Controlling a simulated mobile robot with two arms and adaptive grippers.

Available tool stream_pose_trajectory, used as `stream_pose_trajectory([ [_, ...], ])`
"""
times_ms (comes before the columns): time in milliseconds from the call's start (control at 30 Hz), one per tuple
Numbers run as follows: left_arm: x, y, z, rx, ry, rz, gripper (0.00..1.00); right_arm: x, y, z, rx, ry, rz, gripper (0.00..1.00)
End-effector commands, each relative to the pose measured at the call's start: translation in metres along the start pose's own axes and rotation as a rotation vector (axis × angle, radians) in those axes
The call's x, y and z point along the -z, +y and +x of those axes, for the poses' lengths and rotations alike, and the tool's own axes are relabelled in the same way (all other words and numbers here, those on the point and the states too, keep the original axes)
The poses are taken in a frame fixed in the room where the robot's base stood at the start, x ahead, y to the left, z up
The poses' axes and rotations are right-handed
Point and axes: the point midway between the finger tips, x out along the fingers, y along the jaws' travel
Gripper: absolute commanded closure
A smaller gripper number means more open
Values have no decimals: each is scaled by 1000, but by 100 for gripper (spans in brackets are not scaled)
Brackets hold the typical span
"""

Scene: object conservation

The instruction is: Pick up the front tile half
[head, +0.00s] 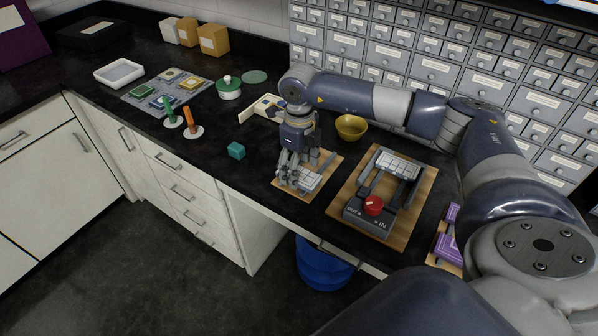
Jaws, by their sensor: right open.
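My right gripper (288,178) points down over a small wooden board (291,192) on the black counter, with its fingers apart. A pale grey tile piece (311,181) lies on this board, just right of the fingers. The gripper hides part of the board and of what lies on it, so I cannot tell whether the fingers touch the tile piece or whether a second half lies there. My left gripper is not in view.
Right of the board stands a grey device with a red knob (373,205) on a larger wooden board (408,226). A yellow bowl (351,127) stands behind, before the drawer cabinet (440,70). Purple parts (447,245) lie at the right.

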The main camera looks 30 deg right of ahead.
Motion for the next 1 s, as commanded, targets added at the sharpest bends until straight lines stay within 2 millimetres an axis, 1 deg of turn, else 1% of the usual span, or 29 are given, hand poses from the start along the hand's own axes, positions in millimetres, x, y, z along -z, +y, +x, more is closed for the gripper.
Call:
stream_pose_trajectory([
  [133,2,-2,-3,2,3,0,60,0,0,11,0,-1,-1,31],
  [333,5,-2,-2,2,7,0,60,0,0,12,0,-2,-1,31],
  [367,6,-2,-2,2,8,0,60,0,0,12,0,-2,-1,35],
  [400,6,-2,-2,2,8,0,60,0,0,12,0,-2,-1,44],
  [567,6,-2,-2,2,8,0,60,0,0,11,0,-2,-1,81],
  [600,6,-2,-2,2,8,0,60,0,0,11,0,-2,-1,83],
  [867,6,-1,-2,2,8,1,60,-1,0,11,0,-2,-1,84],
  [1000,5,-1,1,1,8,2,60,-1,0,6,0,-4,-1,84],
])
